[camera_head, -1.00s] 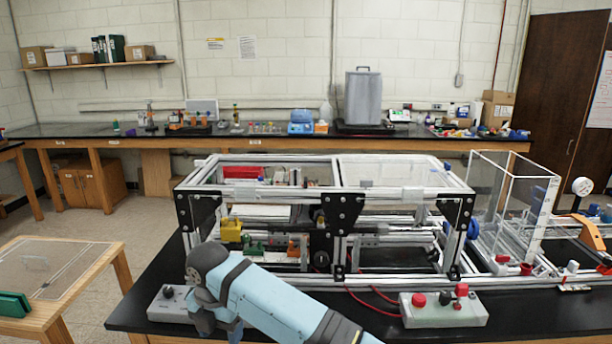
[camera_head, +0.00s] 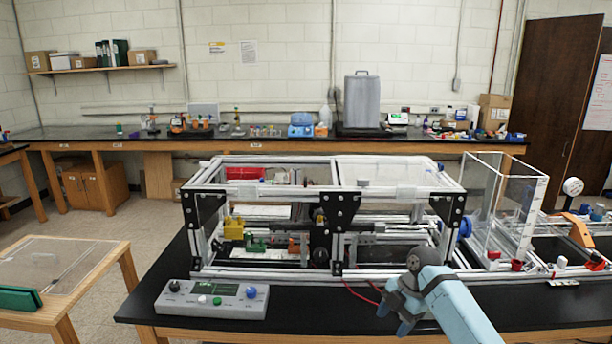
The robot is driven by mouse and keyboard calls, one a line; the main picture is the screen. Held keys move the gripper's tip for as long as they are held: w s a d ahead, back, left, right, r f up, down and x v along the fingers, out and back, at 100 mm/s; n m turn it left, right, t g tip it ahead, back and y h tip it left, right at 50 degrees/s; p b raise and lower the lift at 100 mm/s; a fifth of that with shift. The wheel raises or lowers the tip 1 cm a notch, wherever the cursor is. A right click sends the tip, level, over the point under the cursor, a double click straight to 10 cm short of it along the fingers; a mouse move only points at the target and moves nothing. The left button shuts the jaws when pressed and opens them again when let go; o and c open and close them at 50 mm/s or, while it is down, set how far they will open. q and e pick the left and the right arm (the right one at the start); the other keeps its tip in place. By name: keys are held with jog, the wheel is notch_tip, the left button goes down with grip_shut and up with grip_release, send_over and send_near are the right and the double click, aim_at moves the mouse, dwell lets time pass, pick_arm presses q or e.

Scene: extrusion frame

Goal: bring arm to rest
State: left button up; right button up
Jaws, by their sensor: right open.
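My right arm is the light blue one coming in from the bottom right. Its gripper (camera_head: 397,308) is open and empty, above the front of the black bench (camera_head: 300,318), in front of the right half of the extrusion frame. The aluminium extrusion frame (camera_head: 330,222) with black corner plates stands on the bench behind the gripper. My left gripper is not in view.
A grey control box (camera_head: 211,299) with knobs and a display sits at the bench's front left. A clear box (camera_head: 503,205) stands right of the frame. A red cable (camera_head: 362,293) runs near my gripper. A wooden table (camera_head: 60,285) stands left; the bench front between control box and gripper is clear.

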jog(key=s+d+m+t, duration=0.1)
jog(key=d+m, duration=0.2)
jog(key=d, duration=1.3)
jog(key=w+d+r+m+t+h, duration=0.4)
jog(key=w+d+m+t, duration=0.2)
jog(key=w+m+t, duration=0.45)
jog(key=w+d+r+m+t+h, duration=0.2)
jog(key=w+r+m+t, duration=0.3)
jog(key=r+m+t, duration=0.4)
jog(key=s+a+f+n+g+y, duration=0.1)
jog(key=s+a+f+g+y, duration=0.15)
jog(key=s+a+f, duration=0.6)
jog(key=s+a+f+n+g+y, duration=0.1)
jog(key=s+a+f+g, duration=0.3)
jog(key=s+f, duration=0.75)
jog(key=s+a+f, duration=0.3)
jog(key=s+a, duration=0.1)
jog(key=s, duration=0.6)
jog(key=s+a+f+g+y, duration=0.1)
jog(key=s+a+f, duration=0.3)
jog(key=s, duration=0.5)
jog(key=s+a+f+g+y, duration=0.1)
jog(key=s+a+f, duration=0.2)
jog(key=s, duration=0.7)
jog(key=shift+s+a+f+m, duration=0.15)
jog(key=shift+s+a+m, duration=0.25)
jog(key=shift+a, duration=0.4)
